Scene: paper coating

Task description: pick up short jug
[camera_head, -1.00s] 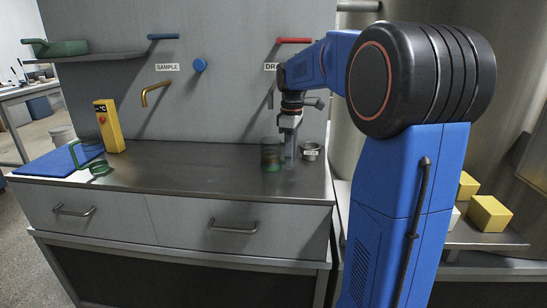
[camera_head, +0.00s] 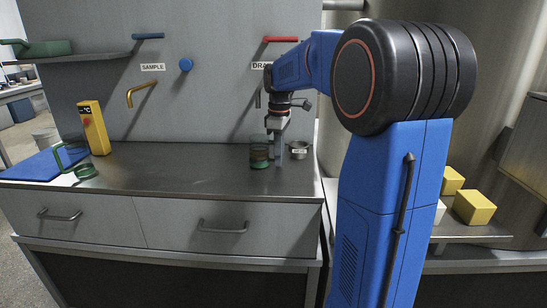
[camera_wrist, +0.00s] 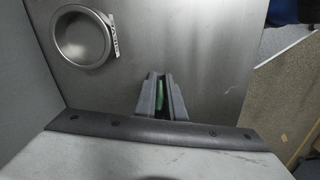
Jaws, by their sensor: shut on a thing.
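The short jug (camera_head: 259,153), greenish clear with a dark green lower part, stands upright on the steel counter near its right end. My gripper (camera_head: 278,156) points down at the jug's right side, with its fingers low near the counter. In the wrist view, my gripper (camera_wrist: 160,97) is closed around a thin green piece, which looks like the jug's handle (camera_wrist: 159,90). The rest of the jug is hidden there. I see no clear gap between the jug and the counter.
A small labelled metal cup (camera_head: 298,149) stands close to the right of my gripper; it also shows in the wrist view (camera_wrist: 82,37). Another green jug (camera_head: 84,171), a blue mat (camera_head: 35,167) and a yellow device (camera_head: 94,127) are at the counter's left. The counter's middle is clear.

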